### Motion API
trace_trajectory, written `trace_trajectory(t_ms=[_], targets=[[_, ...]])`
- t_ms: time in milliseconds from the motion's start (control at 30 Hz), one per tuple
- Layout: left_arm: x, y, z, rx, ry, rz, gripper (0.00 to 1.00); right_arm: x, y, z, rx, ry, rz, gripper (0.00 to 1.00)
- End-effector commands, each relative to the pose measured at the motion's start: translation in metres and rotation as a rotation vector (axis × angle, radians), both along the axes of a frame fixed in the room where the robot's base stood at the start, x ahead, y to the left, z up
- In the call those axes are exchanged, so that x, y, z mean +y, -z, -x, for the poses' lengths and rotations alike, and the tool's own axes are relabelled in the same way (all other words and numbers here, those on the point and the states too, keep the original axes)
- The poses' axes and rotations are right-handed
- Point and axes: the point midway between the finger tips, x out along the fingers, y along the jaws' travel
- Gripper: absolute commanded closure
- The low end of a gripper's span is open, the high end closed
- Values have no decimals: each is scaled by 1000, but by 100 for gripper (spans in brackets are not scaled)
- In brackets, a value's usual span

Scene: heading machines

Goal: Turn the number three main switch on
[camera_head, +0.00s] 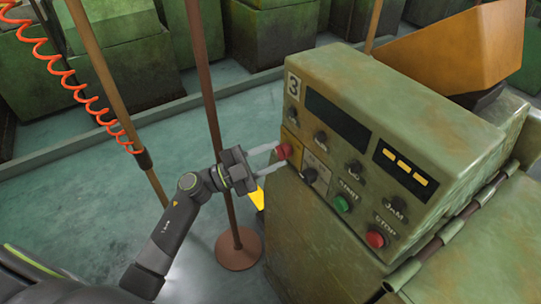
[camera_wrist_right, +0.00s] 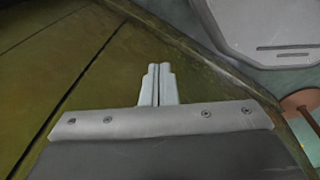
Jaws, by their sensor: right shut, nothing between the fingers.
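The machine marked with a number 3 plate (camera_head: 293,86) has a sloped green control panel. A red main switch knob (camera_head: 284,152) sits on a yellow plate at the panel's left edge. My left gripper (camera_head: 281,157) is at this knob, its two pale fingers apart, one toward the knob's upper left and one just below it. It looks open; contact with the knob is not clear. My right gripper (camera_wrist_right: 157,70) is shut and empty in the right wrist view, over a green metal surface. It does not show in the head view.
The panel also has a black selector (camera_head: 310,176), a green start button (camera_head: 343,203), a red stop button (camera_head: 375,240) and several dark knobs. A brown post on a round base (camera_head: 238,250) stands by my left forearm. An orange coiled hose (camera_head: 75,88) hangs at left.

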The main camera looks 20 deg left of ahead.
Motion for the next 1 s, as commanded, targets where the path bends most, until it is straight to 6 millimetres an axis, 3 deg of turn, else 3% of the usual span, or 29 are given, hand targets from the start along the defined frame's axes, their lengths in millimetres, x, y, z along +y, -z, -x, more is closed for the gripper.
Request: trace_trajectory(t_ms=[133, 567, 1000], targets=[[0, 0, 0, 0, 1, -1, 90, -2, 0, 1, 1, -1, 3, 100], [1, -2, 0, -66, 1, -86, 90, -4, -5, 1, 2, -1, 5, 100], [2, -5, -1, -302, 1, -389, 90, -4, -16, 1, 2, -1, 5, 100]])
